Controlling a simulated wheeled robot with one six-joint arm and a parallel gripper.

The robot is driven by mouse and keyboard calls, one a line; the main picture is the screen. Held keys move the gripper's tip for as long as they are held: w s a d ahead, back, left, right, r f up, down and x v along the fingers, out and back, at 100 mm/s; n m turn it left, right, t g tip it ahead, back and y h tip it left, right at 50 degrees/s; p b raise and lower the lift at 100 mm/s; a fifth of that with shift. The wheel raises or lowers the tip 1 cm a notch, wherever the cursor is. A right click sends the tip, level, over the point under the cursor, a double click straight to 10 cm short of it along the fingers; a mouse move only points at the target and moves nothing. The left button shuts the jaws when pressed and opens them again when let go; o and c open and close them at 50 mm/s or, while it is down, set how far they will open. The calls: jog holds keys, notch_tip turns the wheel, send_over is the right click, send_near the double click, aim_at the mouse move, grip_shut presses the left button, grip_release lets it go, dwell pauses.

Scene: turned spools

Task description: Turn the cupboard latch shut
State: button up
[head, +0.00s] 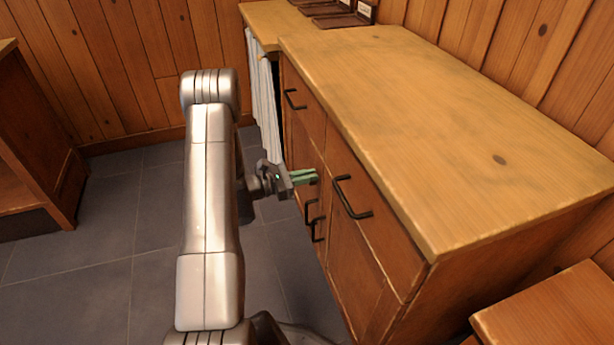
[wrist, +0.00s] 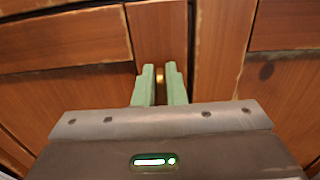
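The cupboard (head: 385,235) is a wooden unit with a front of doors and drawers and black handles. My gripper (head: 316,176) is at its front, near the upright strip between the doors. In the wrist view my gripper's two green fingers (wrist: 160,75) point at that wooden strip, with a narrow gap between them. A small brass-coloured piece, which looks like the latch (wrist: 159,77), shows in the gap. The fingers hide most of it, so its angle is unclear. I cannot tell whether the fingers press on it. In the head view the latch is hidden.
Black bar handles (head: 352,198) stick out from the front close to my gripper. A pale cloth (head: 264,105) hangs at the cupboard's far end. Dark trays (head: 340,15) stand on the far counter. A wooden piece (head: 550,310) stands at the lower right. Tiled floor (head: 120,220) is clear at left.

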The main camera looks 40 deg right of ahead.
grip_shut()
jog(key=n+p, duration=0.2)
jog(key=n, duration=0.1)
jog(key=shift+w+r, duration=0.1)
jog(key=shift+w, duration=0.2)
jog(key=shift+w+d+f+n+p, duration=0.1)
jog(key=shift+w+f+n+p, duration=0.45)
jog(key=shift+n, duration=1.95)
jog(key=shift+s+d+f+n+p, duration=0.15)
jog(key=shift+n+p, duration=0.85)
jog(key=shift+n, duration=1.5)
jog(key=shift+w+f+n+p, duration=0.3)
jog(key=shift+n+p, duration=0.5)
jog(key=shift+n, duration=1.7)
jog(key=shift+f, duration=0.1)
